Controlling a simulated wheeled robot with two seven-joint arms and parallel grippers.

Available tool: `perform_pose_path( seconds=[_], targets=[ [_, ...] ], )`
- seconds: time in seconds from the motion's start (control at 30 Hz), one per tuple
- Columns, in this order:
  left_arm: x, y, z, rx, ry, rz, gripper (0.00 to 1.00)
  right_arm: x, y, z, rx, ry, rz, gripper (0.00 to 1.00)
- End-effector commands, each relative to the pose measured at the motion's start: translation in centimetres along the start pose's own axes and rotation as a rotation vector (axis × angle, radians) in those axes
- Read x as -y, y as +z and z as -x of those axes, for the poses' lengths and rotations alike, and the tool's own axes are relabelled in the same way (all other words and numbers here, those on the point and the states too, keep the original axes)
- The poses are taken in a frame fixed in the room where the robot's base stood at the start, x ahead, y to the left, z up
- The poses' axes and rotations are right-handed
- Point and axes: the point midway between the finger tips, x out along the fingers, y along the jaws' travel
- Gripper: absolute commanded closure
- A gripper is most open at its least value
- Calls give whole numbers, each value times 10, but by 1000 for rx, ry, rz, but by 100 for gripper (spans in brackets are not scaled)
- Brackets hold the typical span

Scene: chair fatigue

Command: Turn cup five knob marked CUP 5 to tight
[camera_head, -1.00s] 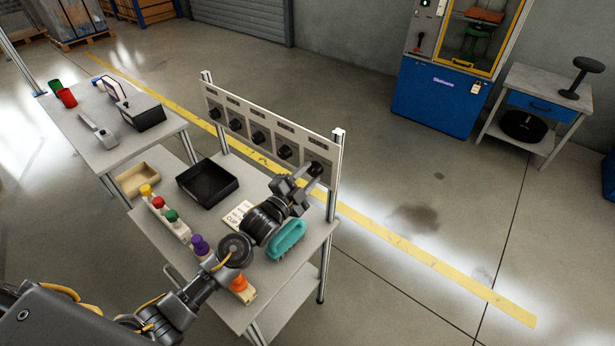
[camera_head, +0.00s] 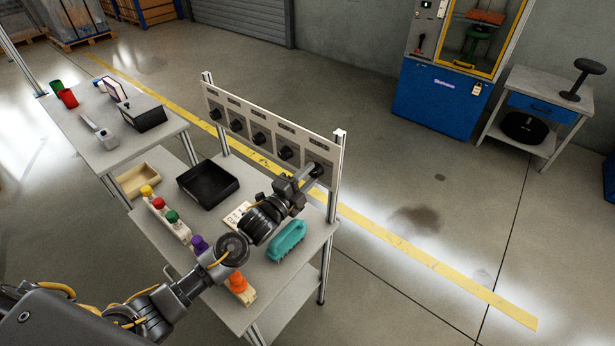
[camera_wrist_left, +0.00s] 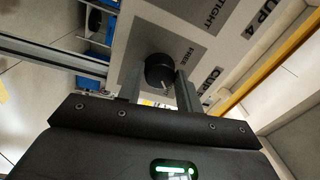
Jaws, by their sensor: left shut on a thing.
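The panel (camera_head: 262,128) carries a row of black knobs above the near table. The rightmost knob (camera_head: 317,170) is at my left gripper (camera_head: 308,176). In the left wrist view this round black knob (camera_wrist_left: 160,70) sits between the two fingers of my left gripper (camera_wrist_left: 160,90), which is shut on it. A small white mark shows on the knob's lower edge. The word FREE is printed beside it on a grey plate. A label starting CUP is partly hidden by a finger; CUP 4 and TIGHT show farther up. My right gripper is out of view.
On the near table (camera_head: 217,290) are a black tray (camera_head: 197,193), a teal brush (camera_head: 287,241), a printed card (camera_head: 234,218) and several coloured knobbed pieces. The brush lies close below my left wrist. A panel post (camera_head: 334,190) stands just right of the gripper.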

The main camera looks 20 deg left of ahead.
Motion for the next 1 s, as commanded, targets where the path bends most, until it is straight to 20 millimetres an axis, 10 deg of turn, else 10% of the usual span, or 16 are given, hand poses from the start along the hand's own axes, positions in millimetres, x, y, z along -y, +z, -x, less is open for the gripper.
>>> perform_pose_path(
  seconds=[0.2,0.23,0.4,0.77,1.0],
  targets=[
    [0,0,0,0,-1,-1,87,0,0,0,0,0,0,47],
    [0,0,0,0,-1,-1,63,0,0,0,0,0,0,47],
    [0,0,0,0,-1,0,43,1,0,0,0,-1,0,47],
    [-1,0,6,0,0,0,43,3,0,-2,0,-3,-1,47],
    [-3,1,50,0,2,0,43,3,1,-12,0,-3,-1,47]
  ],
)
